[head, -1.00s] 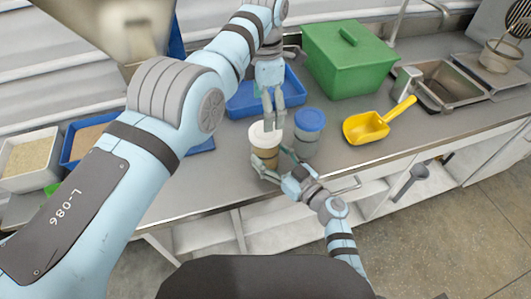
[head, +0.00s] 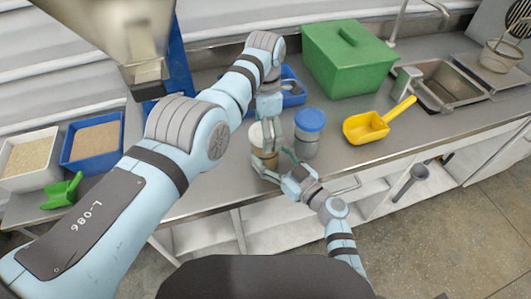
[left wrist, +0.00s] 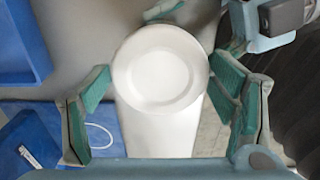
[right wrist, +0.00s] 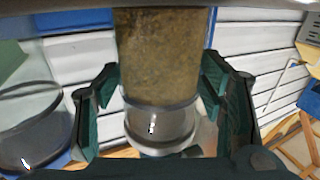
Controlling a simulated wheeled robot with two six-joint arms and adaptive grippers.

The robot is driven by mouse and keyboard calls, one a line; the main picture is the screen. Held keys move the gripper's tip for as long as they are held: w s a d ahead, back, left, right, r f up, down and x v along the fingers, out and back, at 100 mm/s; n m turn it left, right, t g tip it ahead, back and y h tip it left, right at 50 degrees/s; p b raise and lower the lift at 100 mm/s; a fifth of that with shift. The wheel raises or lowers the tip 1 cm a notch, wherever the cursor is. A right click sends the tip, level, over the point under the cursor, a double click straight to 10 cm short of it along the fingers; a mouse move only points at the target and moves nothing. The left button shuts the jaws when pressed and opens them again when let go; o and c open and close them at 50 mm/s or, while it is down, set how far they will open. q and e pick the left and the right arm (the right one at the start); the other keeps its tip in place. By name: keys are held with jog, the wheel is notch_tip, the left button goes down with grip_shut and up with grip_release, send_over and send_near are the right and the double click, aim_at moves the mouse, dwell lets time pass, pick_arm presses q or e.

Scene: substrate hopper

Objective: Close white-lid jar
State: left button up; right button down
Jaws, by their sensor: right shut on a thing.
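The white-lid jar (head: 257,160) stands upright near the counter's front edge, with brown grainy contents. Its white lid (left wrist: 160,68) sits at the jar's top; I cannot tell whether it is seated tight. My left gripper (head: 268,138) points down over the lid. In the left wrist view its open fingers (left wrist: 160,85) lie on both sides of the lid, with small gaps. My right gripper (head: 268,166) is shut on the jar's body from the front right. In the right wrist view the jar (right wrist: 163,60) stands between its fingers (right wrist: 160,95).
A blue-lid jar (head: 308,135) stands close on the right. Further right lie a yellow scoop (head: 367,127), a green bin (head: 345,60) and a sink (head: 445,85). A blue tray (head: 292,92) is behind. At left are a white tub (head: 28,182), a blue tub (head: 92,165) and a green scoop (head: 62,192).

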pick_arm(q)
jog(key=c, duration=0.8)
jog(key=m, duration=1)
jog(key=shift+m, duration=0.3)
jog(key=m, duration=0.4)
jog(key=shift+m, duration=0.3)
jog(key=m, duration=1)
jog(key=shift+f, duration=0.1)
jog(key=m, duration=0.4)
jog(key=shift+m, duration=0.3)
jog(key=m, duration=0.9)
jog(key=shift+m, duration=0.4)
jog(key=m, duration=1)
jog(key=shift+m, duration=0.4)
jog(key=o, duration=1.4)
